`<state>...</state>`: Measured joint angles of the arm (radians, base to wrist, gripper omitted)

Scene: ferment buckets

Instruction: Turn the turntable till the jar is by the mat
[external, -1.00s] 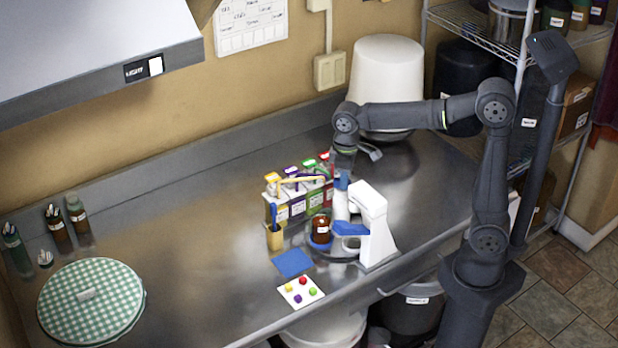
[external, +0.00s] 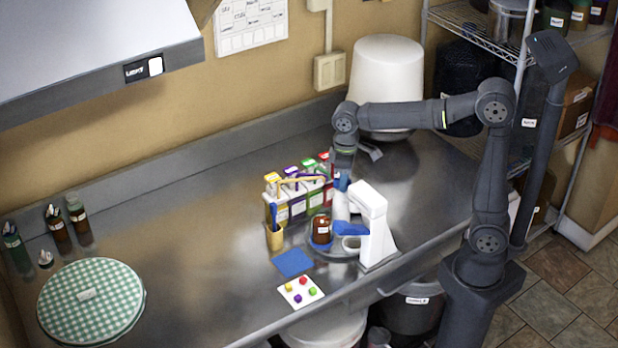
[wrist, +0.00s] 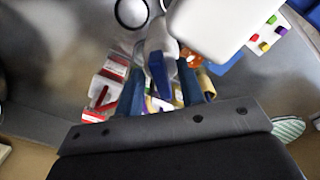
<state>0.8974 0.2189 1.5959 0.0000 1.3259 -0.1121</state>
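The grey round turntable (external: 337,255) stands on the steel counter, partly hidden by what is on and around it. A brown jar with a pale label (external: 321,230) stands at its left side, behind and to the right of the square blue mat (external: 293,262). A white bottle-like thing (external: 341,206) stands at the back. My gripper (external: 342,182) points down just above it. In the wrist view, my gripper's blue fingers (wrist: 160,88) are apart, with gaps beside the white-and-blue thing seen between them. Contact cannot be told.
A white machine with a blue part (external: 372,225) stands close on the right. Several labelled cartons (external: 298,195) stand behind, with a yellow cup of tools (external: 274,237) at left. A white card with coloured cubes (external: 301,292) lies in front. The counter's left middle is clear.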

